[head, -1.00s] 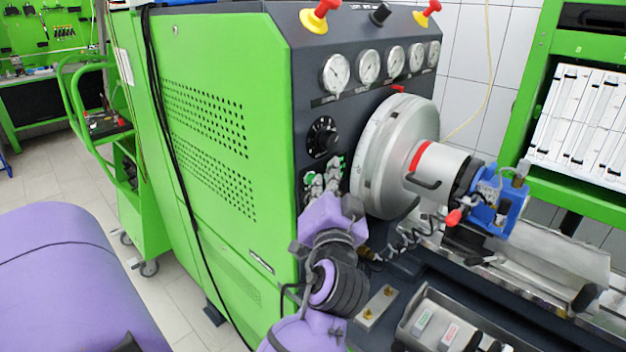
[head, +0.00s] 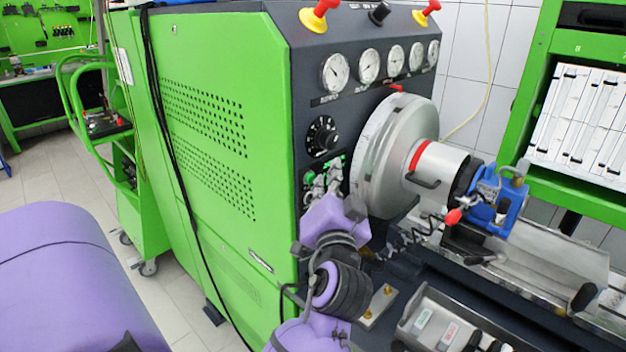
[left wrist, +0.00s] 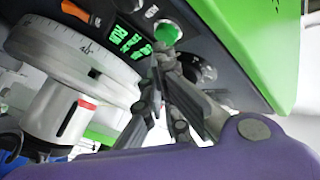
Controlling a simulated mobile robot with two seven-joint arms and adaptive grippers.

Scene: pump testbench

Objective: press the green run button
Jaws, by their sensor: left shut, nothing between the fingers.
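The green run button (left wrist: 168,33) is a round bright green cap on the dark control panel, at the top middle of the left wrist view. My left gripper is shut and empty. In the left wrist view its fingertips (left wrist: 159,58) are close to the button and overlap its lower edge. I cannot tell whether they touch it.
A green lit display (left wrist: 129,40) is beside the button. The large silver graduated wheel (head: 385,160) is close to my gripper on the right. A black dial (head: 322,135) and several gauges (head: 368,66) are above. A metal tray (head: 440,320) is at the lower right.

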